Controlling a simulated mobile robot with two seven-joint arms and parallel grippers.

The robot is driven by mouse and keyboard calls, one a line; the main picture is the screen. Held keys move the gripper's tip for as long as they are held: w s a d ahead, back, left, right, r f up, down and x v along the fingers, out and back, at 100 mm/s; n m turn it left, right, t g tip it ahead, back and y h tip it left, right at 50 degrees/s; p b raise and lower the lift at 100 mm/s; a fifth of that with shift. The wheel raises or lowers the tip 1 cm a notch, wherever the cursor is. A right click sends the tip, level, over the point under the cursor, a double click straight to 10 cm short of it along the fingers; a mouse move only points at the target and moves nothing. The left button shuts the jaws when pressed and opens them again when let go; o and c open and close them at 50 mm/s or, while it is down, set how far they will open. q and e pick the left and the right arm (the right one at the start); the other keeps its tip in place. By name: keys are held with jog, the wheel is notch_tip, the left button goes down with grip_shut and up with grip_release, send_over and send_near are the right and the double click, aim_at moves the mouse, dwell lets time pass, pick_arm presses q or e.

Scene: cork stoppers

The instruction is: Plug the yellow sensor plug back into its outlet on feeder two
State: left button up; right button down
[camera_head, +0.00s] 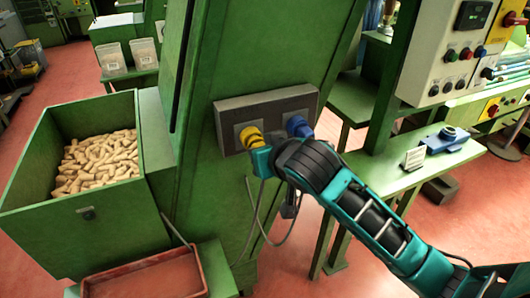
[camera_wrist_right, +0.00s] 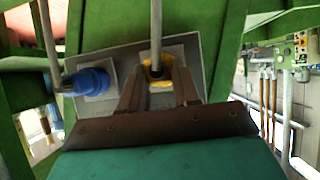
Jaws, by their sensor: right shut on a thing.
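The yellow sensor plug (camera_head: 249,136) is at the left outlet of a grey panel (camera_head: 270,106) on the green machine. My right gripper (camera_head: 257,148) is shut on it. In the right wrist view, the yellow plug (camera_wrist_right: 158,73) shows between the fingers (camera_wrist_right: 158,88), in front of a light outlet plate. I cannot tell whether it is seated, because the fingers hide the contact. A blue plug (camera_head: 298,126) sits in the right outlet; it also shows in the right wrist view (camera_wrist_right: 88,82). My left gripper is not in view.
A green bin (camera_head: 85,222) of cork stoppers (camera_head: 97,162) stands at the left, with a red tray (camera_head: 145,275) below. A grey cable (camera_head: 262,232) hangs under the panel. A green bench (camera_head: 405,175) and control box (camera_head: 445,60) stand at the right.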

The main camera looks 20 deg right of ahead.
jog(key=shift+w, duration=0.7)
jog(key=c, duration=0.7)
grip_release()
jog(key=shift+c, duration=0.2)
